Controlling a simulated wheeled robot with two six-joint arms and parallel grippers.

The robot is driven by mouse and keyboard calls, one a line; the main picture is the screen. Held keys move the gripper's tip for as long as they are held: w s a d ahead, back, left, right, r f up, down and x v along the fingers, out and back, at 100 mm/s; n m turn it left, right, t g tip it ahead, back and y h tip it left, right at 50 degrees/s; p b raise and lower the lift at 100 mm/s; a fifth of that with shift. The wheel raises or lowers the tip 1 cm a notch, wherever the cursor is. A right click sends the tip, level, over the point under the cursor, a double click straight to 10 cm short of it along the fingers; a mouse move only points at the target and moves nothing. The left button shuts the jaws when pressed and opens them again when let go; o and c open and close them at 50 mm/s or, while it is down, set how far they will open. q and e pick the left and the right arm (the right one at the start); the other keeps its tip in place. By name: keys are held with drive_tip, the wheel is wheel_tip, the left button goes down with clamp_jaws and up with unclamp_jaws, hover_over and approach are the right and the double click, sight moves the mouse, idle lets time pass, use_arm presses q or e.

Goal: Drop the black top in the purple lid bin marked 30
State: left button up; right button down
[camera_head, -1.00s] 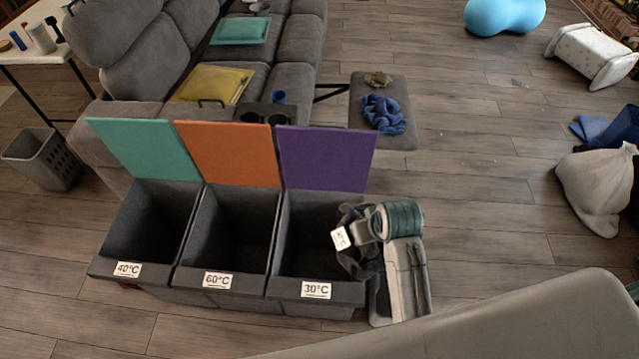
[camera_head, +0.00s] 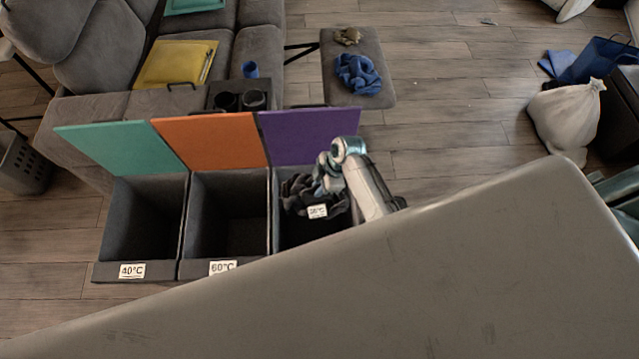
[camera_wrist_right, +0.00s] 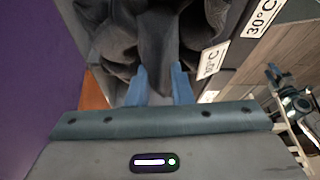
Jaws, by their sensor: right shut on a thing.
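The black top (camera_head: 303,193) is a crumpled dark cloth with a small white tag. My right gripper (camera_head: 322,182) is shut on it and holds it at the mouth of the bin with the purple lid (camera_head: 308,135). In the right wrist view the black top (camera_wrist_right: 150,40) hangs from the two blue fingers of my right gripper (camera_wrist_right: 158,82). The 30°C label (camera_wrist_right: 262,18) shows at the upper right there. In the head view that label is hidden behind my own pale body part.
The open 60°C bin (camera_head: 228,220) with the orange lid and the open 40°C bin (camera_head: 143,222) with the green lid stand to the left. A grey bench with a blue cloth (camera_head: 358,74) stands behind. A white sack (camera_head: 566,118) is at the right.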

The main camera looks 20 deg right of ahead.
wheel_tip(320, 180, down, 12)
drive_tip(key=b, duration=0.9)
drive_tip(key=shift+r, duration=0.15)
drive_tip(key=c, duration=1.2)
unclamp_jaws()
drive_tip(key=shift+s, duration=0.1)
